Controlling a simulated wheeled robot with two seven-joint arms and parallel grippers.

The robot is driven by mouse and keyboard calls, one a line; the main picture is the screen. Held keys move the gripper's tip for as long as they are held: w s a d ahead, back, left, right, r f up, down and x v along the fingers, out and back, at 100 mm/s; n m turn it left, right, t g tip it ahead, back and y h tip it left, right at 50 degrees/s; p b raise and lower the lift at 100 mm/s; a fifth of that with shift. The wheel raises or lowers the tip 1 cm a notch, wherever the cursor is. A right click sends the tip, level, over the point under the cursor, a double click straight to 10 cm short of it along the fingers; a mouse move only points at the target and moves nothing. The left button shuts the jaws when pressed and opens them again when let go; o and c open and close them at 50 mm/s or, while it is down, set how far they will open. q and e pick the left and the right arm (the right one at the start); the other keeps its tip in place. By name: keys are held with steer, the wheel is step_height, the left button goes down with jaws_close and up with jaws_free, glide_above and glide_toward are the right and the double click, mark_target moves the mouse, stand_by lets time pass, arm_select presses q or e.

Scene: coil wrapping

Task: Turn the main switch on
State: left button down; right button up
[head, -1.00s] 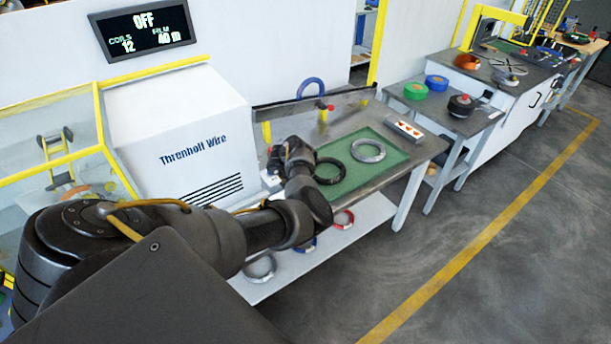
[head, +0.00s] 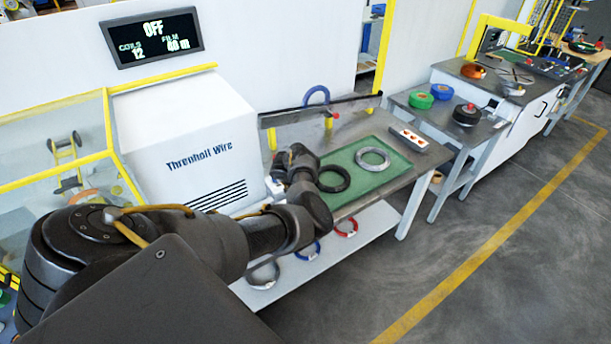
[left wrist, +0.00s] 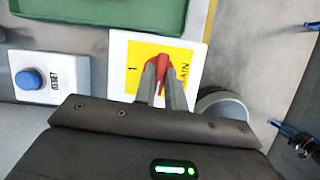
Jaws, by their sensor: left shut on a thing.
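The main switch shows in the left wrist view as a red handle (left wrist: 161,72) on a yellow plate (left wrist: 141,60) within a white surround. A "1" and part of "MAIN" can be read on the plate. My left gripper (left wrist: 162,82) is shut on the red handle, with one finger on each side of it. In the head view my left arm reaches to the near edge of the coil table, and its wrist hides the switch. The display (head: 153,37) above the machine reads OFF, coils 12, film 40 m. My right gripper is not in view.
A blue button (left wrist: 28,79) on a white box sits left of the switch in the wrist view. The table's green mat (head: 395,166) bears a grey coil (head: 372,159) and a dark coil (head: 345,180). More coils lie on the shelf below. Open floor lies to the right.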

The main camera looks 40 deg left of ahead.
arm_select(q)
steer(key=shift+r+m+h+p, duration=0.15)
steer(key=shift+m+h+p, duration=0.4)
steer(key=shift+m, duration=0.65)
steer(key=shift+w+a+m+g+p, duration=0.1)
steer(key=shift+m+g+p, duration=0.3)
steer(key=shift+m, duration=0.5)
steer(key=shift+m+g+h, duration=0.3)
steer(key=shift+m+h, duration=0.15)
steer(key=shift+m, duration=0.45)
steer(key=shift+w+m+g, duration=0.1)
steer(key=shift+m+g, duration=0.2)
steer(key=shift+m, duration=0.7)
steer(key=m+b, duration=0.1)
steer(key=m+g+h, duration=0.1)
steer(key=m, duration=0.1)
steer(key=shift+a+f+m+b, duration=0.1)
steer(key=shift+f+m+b, duration=0.2)
steer(key=shift+b, duration=0.1)
steer(key=m+g+b, duration=0.1)
steer(key=m+b, duration=0.1)
steer(key=m, duration=0.1)
steer(key=shift+w+g, duration=0.15)
steer(key=shift+g, duration=0.15)
steer(key=shift+m+g+b, duration=0.5)
steer(key=shift+m+b, duration=0.15)
steer(key=shift+m, duration=0.65)
